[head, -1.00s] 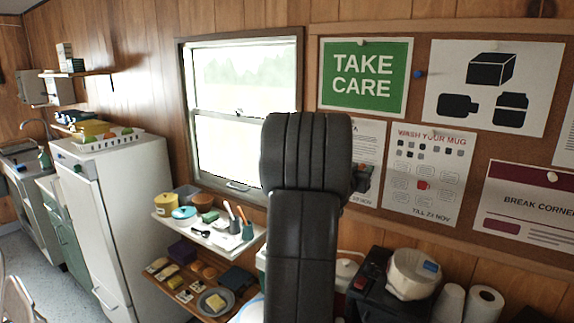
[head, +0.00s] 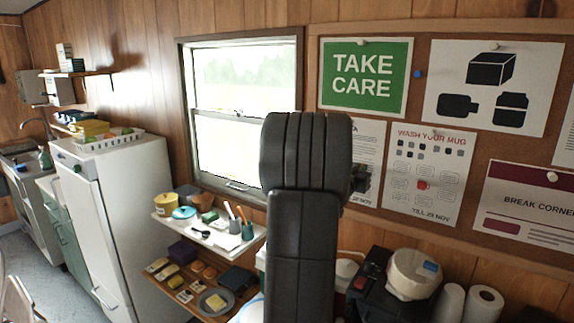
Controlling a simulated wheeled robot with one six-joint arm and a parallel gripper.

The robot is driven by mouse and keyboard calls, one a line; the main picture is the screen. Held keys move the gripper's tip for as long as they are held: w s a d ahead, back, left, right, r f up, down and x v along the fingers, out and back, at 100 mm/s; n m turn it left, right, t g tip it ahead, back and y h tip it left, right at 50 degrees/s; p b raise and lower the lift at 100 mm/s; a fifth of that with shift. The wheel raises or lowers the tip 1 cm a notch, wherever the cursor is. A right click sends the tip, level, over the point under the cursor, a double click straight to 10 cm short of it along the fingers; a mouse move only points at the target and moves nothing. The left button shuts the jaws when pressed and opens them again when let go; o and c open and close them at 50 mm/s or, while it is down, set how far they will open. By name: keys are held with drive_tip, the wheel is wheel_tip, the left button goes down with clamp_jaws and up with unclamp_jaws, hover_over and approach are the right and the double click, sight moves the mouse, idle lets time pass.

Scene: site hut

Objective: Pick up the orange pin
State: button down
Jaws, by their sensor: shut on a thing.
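My gripper (head: 360,179) is mostly hidden behind my own dark arm. Only a small dark part of it shows at the arm's right edge, in front of a white sheet (head: 368,141) on the cork board (head: 415,117). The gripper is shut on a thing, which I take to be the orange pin. The pin itself does not show now; the arm and gripper cover that spot.
The board also holds a blue pin (head: 417,74), several pale pins and a green TAKE CARE sign (head: 364,76). A window (head: 240,120) is left of my arm. Below are a loaded shelf (head: 168,222), a white tub (head: 413,274) and paper rolls (head: 483,306).

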drive_tip(key=shift+v, duration=2.3)
drive_tip(key=s+a+r, duration=0.1)
drive_tip(key=s+a+r+p, duration=0.1)
drive_tip(key=s, duration=0.2)
drive_tip(key=shift+a+r, duration=0.4)
